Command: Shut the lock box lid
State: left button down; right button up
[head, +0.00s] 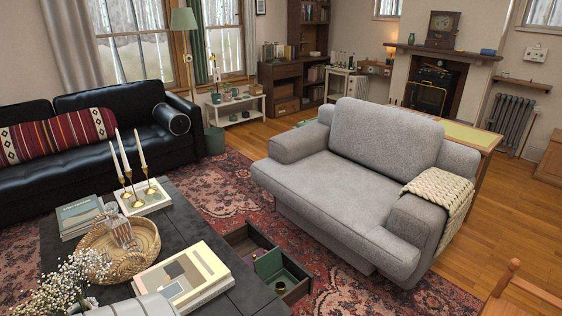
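I cannot make out a lock box or its lid for certain. An open drawer (239,235) sticks out from the right side of the dark coffee table (215,222). A green, box-like thing (268,263) is in it, with one flat side standing up. I cannot tell whether this is the lock box or whether that side is a lid. A small round brass-coloured piece (281,287) is near the drawer's front corner.
The table holds a woven basket (91,262), large books (190,272), brass candlesticks (126,196) and white flowers (62,280). A grey armchair (340,208) stands close to the right of the drawer. A black sofa (90,155) is at left.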

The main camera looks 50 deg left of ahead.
aim_at(265, 266)
jog(key=i+u, duration=0.1)
jog(key=i, duration=0.4)
jog(key=i+l+u, duration=0.1)
jog(key=i, duration=0.45)
jog(key=i+l+u, duration=0.1)
jog(key=i, duration=0.4)
jog(key=u, duration=1.5)
